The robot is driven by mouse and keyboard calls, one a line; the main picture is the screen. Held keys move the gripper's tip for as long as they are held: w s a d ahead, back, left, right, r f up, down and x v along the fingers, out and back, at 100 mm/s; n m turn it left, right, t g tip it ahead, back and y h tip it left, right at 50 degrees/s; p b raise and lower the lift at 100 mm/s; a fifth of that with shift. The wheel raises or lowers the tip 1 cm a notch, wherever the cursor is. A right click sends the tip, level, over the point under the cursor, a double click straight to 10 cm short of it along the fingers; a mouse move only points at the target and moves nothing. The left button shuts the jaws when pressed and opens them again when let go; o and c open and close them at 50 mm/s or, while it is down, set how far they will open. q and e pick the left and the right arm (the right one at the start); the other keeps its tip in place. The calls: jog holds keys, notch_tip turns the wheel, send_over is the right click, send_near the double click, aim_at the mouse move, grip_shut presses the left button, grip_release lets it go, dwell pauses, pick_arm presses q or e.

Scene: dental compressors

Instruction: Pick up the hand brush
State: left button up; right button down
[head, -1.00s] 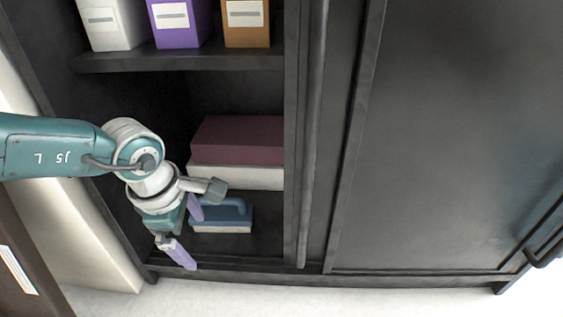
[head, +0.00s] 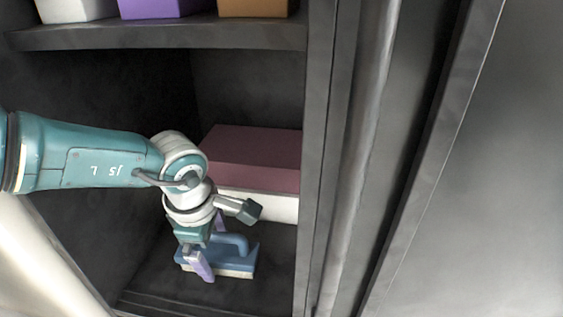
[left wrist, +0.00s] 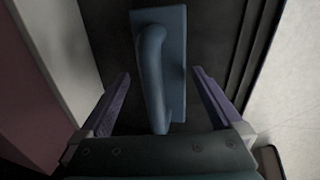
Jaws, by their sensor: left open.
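The hand brush (head: 236,258) is blue with a raised loop handle and a pale underside. It rests on the floor of the dark cabinet. In the left wrist view the brush (left wrist: 175,70) lies lengthwise, its handle (left wrist: 153,80) between my two purple fingers. My left gripper (head: 211,248) is open, at the left part of the brush in the head view; the left gripper also shows in the left wrist view (left wrist: 158,95), with gaps between both fingers and the handle. Part of the brush is hidden behind the fingers in the head view. My right gripper is not in view.
A maroon box on a white one (head: 255,155) stands behind the brush. A shelf (head: 160,37) with white, purple and orange binders is above. The cabinet's upright post (head: 318,160) bounds the opening on the right, and sliding doors stand beyond.

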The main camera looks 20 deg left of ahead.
pick_arm(q)
jog(key=shift+s+a+f, duration=0.1)
jog(key=shift+a, duration=0.05)
jog(key=shift+s+d, duration=0.2)
jog(key=shift+s, duration=0.1)
jog(key=shift+c, duration=1.1)
jog(key=shift+w+d, duration=0.1)
jog(key=c, duration=0.3)
jog(key=shift+w, duration=0.15)
jog(key=c, duration=1.1)
